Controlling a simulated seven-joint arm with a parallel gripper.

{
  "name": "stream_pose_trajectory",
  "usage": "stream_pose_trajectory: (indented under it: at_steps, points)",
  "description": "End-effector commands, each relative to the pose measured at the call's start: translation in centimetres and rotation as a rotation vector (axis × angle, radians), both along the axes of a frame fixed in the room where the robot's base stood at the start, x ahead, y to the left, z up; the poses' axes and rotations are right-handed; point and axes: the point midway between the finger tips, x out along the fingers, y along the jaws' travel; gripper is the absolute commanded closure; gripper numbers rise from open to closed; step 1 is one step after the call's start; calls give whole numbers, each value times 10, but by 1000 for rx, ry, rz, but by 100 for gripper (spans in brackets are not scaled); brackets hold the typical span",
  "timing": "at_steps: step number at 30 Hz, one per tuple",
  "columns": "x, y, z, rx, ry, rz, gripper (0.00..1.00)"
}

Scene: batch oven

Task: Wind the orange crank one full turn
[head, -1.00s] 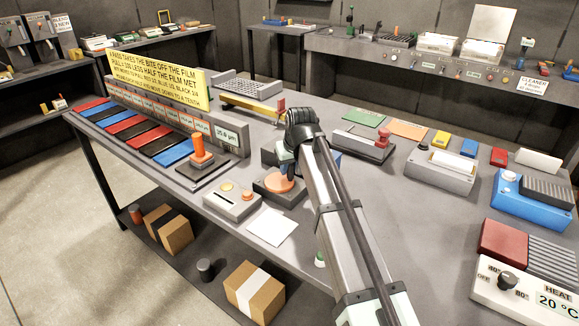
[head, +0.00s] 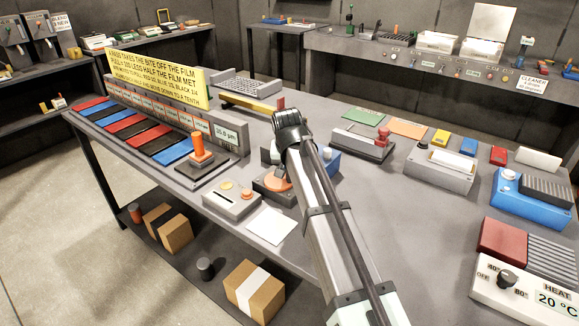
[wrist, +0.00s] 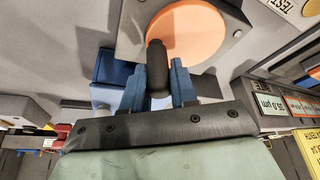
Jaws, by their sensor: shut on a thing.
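The orange crank is a flat orange disc with an upright black handle. In the head view the disc (head: 276,181) sits on a dark base near the table's front edge, partly covered by my arm. In the wrist view the disc (wrist: 195,32) is at the top, with the black handle (wrist: 158,66) standing near its rim. My gripper (wrist: 159,85) has its blue fingers on either side of that handle, shut on it. In the head view my fingers and the handle are mostly hidden by my own wrist.
A blue box (head: 328,163) stands close on the right.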

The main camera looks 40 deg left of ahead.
Motion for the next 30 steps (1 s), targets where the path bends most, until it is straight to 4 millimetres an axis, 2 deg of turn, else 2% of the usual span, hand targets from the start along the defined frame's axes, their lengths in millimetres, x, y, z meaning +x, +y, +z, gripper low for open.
stream_pose_trajectory:
  at_steps: [18,30]
  points:
    - [-18,-3,0,-1,0,-560,100]
    - [-25,-2,0,0,1,-774,100]
